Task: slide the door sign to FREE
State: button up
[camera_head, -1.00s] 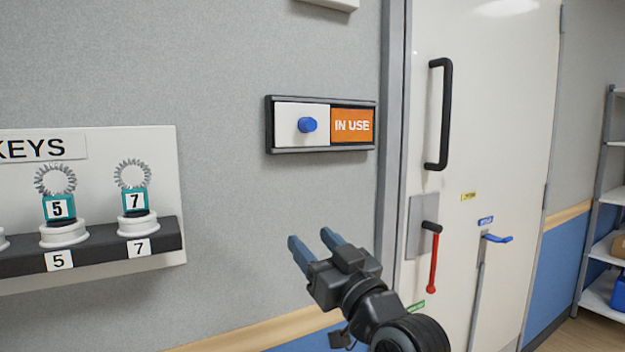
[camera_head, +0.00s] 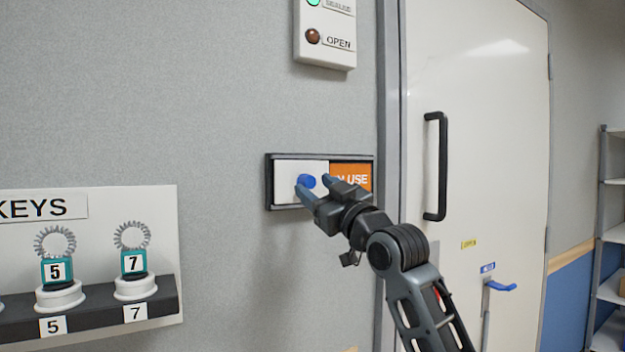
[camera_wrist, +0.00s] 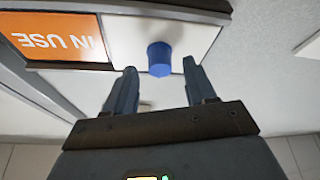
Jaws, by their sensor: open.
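The door sign (camera_head: 270,182) is a dark frame on the grey wall, left of the door. Its white sliding plate (camera_head: 288,172) covers the left half and carries a blue knob (camera_head: 306,181). The right half shows an orange IN USE panel (camera_head: 359,171), partly hidden by my gripper. In the wrist view the knob (camera_wrist: 159,59) lies just beyond and between the fingertips (camera_wrist: 160,66). I cannot tell whether they touch it.
A key board (camera_head: 120,205) with keys 5 and 7 hangs at the lower left. An indicator box (camera_head: 325,38) is above the sign. The door (camera_head: 480,150) with a black handle (camera_head: 436,166) stands to the right, and shelves (camera_head: 612,240) are beyond it.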

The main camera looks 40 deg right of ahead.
jog(key=shift+x, duration=1.05)
grip_shut()
